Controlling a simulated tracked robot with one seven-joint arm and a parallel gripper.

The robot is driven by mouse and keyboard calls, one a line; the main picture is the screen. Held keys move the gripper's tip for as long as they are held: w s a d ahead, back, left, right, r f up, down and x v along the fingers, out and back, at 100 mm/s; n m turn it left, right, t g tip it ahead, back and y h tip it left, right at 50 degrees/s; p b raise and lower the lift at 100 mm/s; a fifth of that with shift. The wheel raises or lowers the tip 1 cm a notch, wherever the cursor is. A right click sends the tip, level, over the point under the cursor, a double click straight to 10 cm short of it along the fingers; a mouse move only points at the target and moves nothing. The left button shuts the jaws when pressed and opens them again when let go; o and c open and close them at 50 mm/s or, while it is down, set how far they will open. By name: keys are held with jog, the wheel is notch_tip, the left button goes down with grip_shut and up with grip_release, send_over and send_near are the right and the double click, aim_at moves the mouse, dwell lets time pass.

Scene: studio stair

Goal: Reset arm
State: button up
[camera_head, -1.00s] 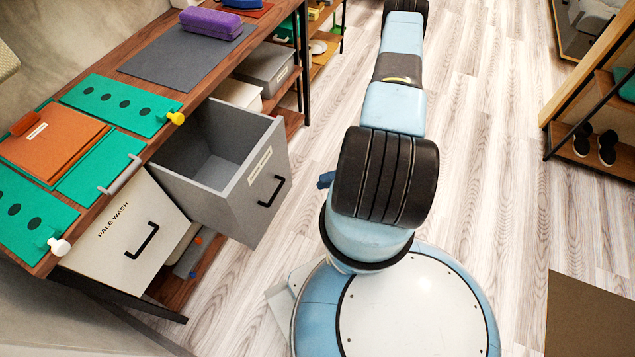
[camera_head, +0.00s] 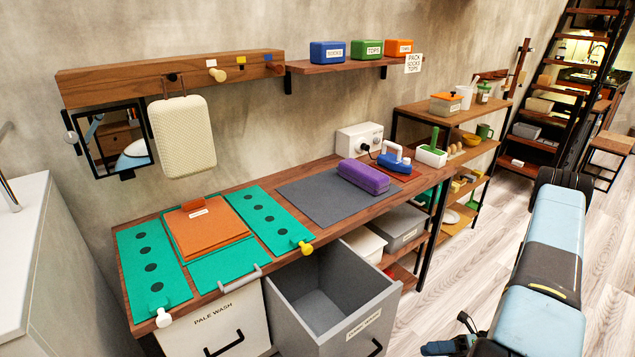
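My blue and black arm (camera_head: 540,265) runs along the right side of the view, with a dark joint at its far upper end. A small dark-blue and black part (camera_head: 440,348) pokes out to the left of the arm at the bottom edge. It may be my gripper, but it is partly cut off and half hidden by the arm. I cannot tell whether its fingers are open or shut, or whether anything is in them.
An open grey drawer (camera_head: 385,300) juts from the wooden workbench (camera_head: 300,215), left of my arm. A pale drawer front (camera_head: 245,322) labelled PALE WASH is beside it. A shelf unit (camera_head: 455,118) stands beyond the bench. The wooden floor (camera_head: 480,255) between shelf and arm is clear.

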jog(key=w+a+r+n+g+h, duration=0.1)
jog(key=w+r+n+g+h, duration=0.3)
jog(key=r+n, duration=0.75)
jog(key=w+a+r+n+g+h, duration=0.1)
jog(key=w+r+n+h, duration=0.4)
jog(key=r, duration=1.2)
jog(key=s+a+r+n+t+h, duration=0.2)
jog(key=s+r+n+t+h, duration=0.1)
jog(key=r, duration=0.5)
jog(key=s+a+r+n+t+h, duration=0.2)
jog(key=s+r+n+t+h, duration=0.1)
jog(key=s+r+n, duration=0.3)
jog(key=s+a+r+n+t+h, duration=0.2)
jog(key=s+r+n+t+h, duration=0.1)
jog(key=r, duration=0.8)
jog(key=s+n+t, duration=0.1)
jog(key=s+n, duration=0.1)
jog(key=n, duration=0.1)
jog(key=shift+s+a+t, duration=0.25)
jog(key=shift+a+t, duration=0.05)
